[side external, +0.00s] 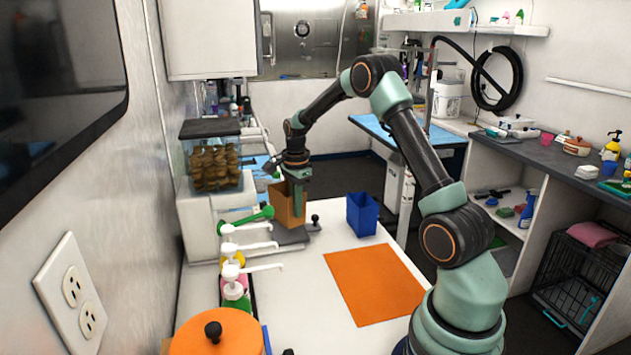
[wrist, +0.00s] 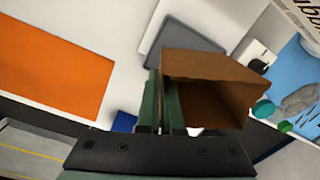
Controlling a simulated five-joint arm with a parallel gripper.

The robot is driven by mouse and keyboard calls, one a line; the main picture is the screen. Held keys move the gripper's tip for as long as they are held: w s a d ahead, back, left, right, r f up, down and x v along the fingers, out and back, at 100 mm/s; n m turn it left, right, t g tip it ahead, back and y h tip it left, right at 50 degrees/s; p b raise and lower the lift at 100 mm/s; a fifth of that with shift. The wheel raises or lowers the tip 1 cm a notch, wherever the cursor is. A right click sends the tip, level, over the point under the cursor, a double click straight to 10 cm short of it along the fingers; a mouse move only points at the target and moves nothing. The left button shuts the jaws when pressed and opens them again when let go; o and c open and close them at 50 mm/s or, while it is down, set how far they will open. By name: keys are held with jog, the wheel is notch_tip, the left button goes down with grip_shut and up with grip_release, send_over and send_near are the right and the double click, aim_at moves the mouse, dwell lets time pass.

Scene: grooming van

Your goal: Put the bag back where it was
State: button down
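The bag is an open-topped brown paper bag (side external: 283,208) at the back of the white counter. It also shows in the wrist view (wrist: 205,66), with its mouth facing the camera. My gripper (side external: 296,188) points down at the bag, and its green fingers (wrist: 164,100) are close together across one side wall of the bag. One finger appears inside the mouth and the other outside. A grey plate (side external: 290,237) lies under or just behind the bag. I cannot tell whether the bag rests on it or hangs slightly above it.
A blue open bin (side external: 362,214) stands right of the bag. An orange mat (side external: 375,284) lies nearer on the counter. Pump bottles (side external: 233,272) line the left edge, before a round orange container (side external: 217,333). A clear treat box (side external: 211,160) stands behind left. White counter between is clear.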

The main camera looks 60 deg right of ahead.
aim_at(297, 224)
jog(key=shift+f, duration=1.6)
jog(key=shift+f, duration=0.2)
jog(key=c, duration=1.1)
grip_release()
jog(key=shift+r, duration=0.1)
